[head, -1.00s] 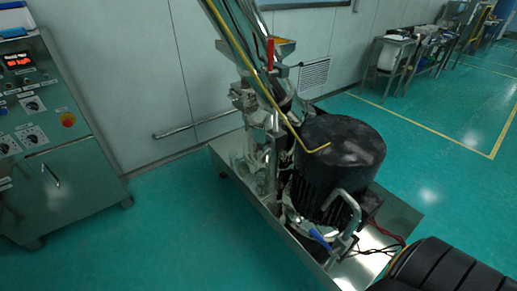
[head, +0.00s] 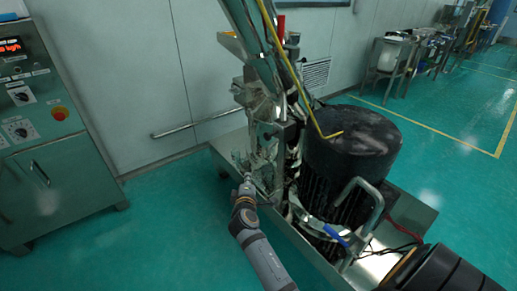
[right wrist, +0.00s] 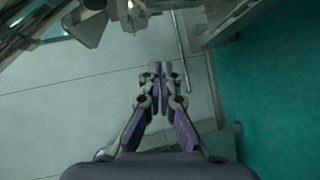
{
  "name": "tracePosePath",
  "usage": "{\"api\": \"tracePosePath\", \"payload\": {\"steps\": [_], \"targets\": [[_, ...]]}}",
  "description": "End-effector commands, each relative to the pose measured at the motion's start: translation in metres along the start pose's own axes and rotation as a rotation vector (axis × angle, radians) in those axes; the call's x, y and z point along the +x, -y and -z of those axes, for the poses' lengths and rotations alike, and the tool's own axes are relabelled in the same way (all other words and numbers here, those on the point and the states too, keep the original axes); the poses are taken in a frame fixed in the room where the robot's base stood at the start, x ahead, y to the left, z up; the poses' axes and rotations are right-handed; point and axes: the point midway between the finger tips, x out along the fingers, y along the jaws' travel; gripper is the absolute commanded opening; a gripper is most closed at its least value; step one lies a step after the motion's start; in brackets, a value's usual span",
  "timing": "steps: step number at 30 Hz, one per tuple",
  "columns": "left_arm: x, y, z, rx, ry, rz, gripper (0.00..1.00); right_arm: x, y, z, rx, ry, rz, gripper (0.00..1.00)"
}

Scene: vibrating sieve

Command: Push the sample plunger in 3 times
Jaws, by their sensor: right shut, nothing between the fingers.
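The metal machine with a black ribbed motor (head: 352,145) stands right of centre in the head view. My right gripper (head: 246,186) is beside the machine's lower left metal parts, with its arm coming up from below. In the right wrist view my right gripper (right wrist: 160,72) has its two fingers together, with nothing between them. Metal machine parts (right wrist: 98,12) show at the top left of that view, apart from the fingertips in the picture. I cannot clearly pick out the sample plunger among the machine's parts. My left gripper is not in view.
A control cabinet (head: 62,185) with knobs and a red button stands at the left. The machine stands on a metal base (head: 405,212). A metal handle (head: 372,205) stands out beside the motor. Clear green floor (head: 165,225) lies between cabinet and machine.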

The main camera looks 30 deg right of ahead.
Motion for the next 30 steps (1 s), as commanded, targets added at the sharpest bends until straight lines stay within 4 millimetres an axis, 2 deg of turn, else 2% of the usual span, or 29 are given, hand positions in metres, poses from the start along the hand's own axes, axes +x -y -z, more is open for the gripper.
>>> {"api": "tracePosePath", "payload": {"steps": [1, 3, 7, 20, 23, 30], "targets": [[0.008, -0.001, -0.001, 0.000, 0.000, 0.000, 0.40, -0.002, -0.022, -0.002, -0.009, 0.019, -0.055, 0.00], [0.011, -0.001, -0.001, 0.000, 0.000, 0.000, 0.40, -0.006, -0.050, -0.006, -0.024, 0.048, -0.112, 0.00], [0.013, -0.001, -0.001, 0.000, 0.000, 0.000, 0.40, -0.013, -0.078, -0.012, -0.039, 0.079, -0.169, 0.00], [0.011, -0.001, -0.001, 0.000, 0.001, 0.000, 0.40, -0.009, -0.084, -0.012, -0.043, 0.083, -0.178, 0.00], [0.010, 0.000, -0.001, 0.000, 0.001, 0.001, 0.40, 0.004, -0.088, -0.013, -0.044, 0.082, -0.180, 0.00], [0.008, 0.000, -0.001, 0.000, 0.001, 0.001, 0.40, 0.055, -0.097, -0.018, -0.044, 0.083, -0.179, 0.00]]}}
